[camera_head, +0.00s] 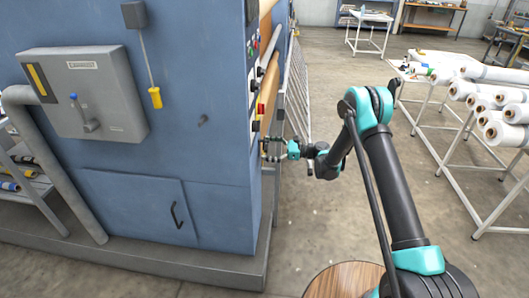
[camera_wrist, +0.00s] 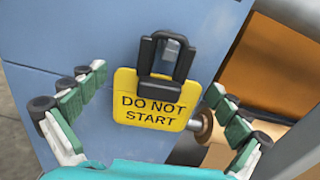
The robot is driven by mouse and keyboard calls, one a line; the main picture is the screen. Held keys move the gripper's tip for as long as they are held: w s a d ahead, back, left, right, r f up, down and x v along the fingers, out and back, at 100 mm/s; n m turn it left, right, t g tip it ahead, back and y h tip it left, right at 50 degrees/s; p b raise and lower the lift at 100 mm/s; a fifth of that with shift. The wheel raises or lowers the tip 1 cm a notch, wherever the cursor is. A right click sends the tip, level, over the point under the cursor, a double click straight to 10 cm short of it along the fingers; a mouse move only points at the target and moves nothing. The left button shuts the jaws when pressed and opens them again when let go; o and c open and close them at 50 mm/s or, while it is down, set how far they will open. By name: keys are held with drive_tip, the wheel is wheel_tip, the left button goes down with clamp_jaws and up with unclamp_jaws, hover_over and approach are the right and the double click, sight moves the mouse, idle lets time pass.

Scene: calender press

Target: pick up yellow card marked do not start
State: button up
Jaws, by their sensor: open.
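The yellow card (camera_wrist: 152,105) reads "DO NOT START" in black in the wrist view. It hangs upright, slightly tilted, against the blue machine panel. A black clip or holder (camera_wrist: 166,66) overlaps its top edge. My gripper (camera_wrist: 158,92) is open, with one finger to the left of the card and one to the right, and neither seems to touch it. In the head view my gripper (camera_head: 268,149) is at the right edge of the blue machine (camera_head: 215,160). I cannot make out the card there.
A brown roller (camera_wrist: 255,65) and a metal shaft end lie just right of the card. In the head view a grey lever box (camera_head: 85,95) and a yellow-handled pendant (camera_head: 155,97) are on the machine. White rolls (camera_head: 490,100) rest on a rack at right. Floor between is clear.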

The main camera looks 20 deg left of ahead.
drive_tip(key=c, duration=0.9)
drive_tip(key=shift+o, duration=0.2)
drive_tip(key=shift+r, duration=0.15)
drive_tip(key=shift+r, duration=0.6)
drive_tip(key=v, duration=1.8)
